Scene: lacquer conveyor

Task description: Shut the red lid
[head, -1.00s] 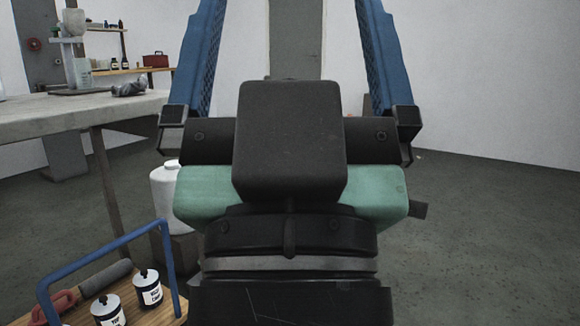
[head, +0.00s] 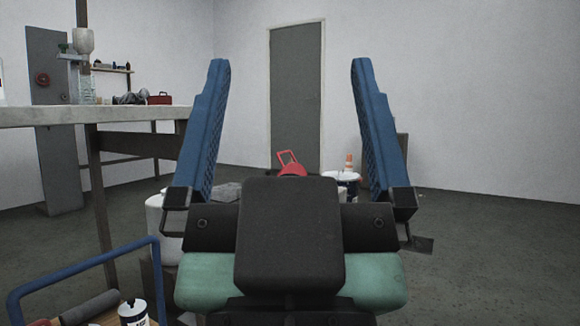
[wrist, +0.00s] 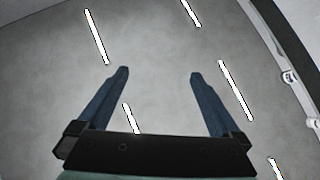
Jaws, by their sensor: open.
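My gripper (head: 290,62) is open and empty, its two blue fingers spread and pointing up in the head view. In the wrist view the open fingers (wrist: 158,73) show against the ceiling. A small red thing with a raised loop (head: 290,165) shows beyond my gripper, low in front of the grey door; its lower part is hidden behind the gripper body. I cannot tell for sure whether it is the red lid. A small red box (head: 160,98) stands on the far end of the bench at left; its lid is too small to read.
A pale workbench (head: 90,116) stands at left. A blue-handled wooden tray (head: 85,270) with a roller and a can (head: 133,312) is at lower left. A white container (head: 163,215) stands beside my gripper. A bucket (head: 347,181) is beyond it. The floor at right is open.

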